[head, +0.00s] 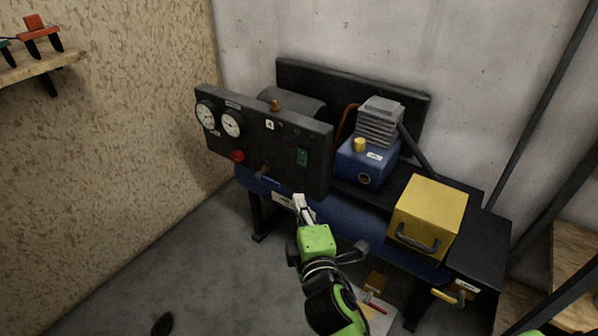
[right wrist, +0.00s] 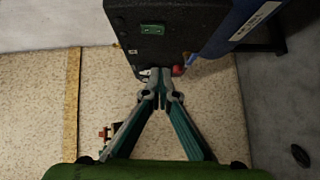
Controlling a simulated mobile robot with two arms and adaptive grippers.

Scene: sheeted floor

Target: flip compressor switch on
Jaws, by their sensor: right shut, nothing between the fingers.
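The compressor's black control panel (head: 262,145) faces the front of the machine. A small green switch (head: 302,157) sits on its right part; it also shows near the top of the right wrist view (right wrist: 152,29). I cannot tell which way the switch is set. My right gripper (head: 299,204) is shut and empty. In the head view it appears just below the panel's lower right part, apart from the switch. In the right wrist view its fingertips (right wrist: 161,80) show below the switch, by the panel's edge. My left gripper is not in view.
The panel carries two round gauges (head: 231,124) and a red knob (head: 237,156). A blue motor block (head: 364,168) and a yellow box with a handle (head: 430,215) stand to the right. A wooden wall (head: 110,140) is at left. The floor (head: 190,265) at front left is mostly clear.

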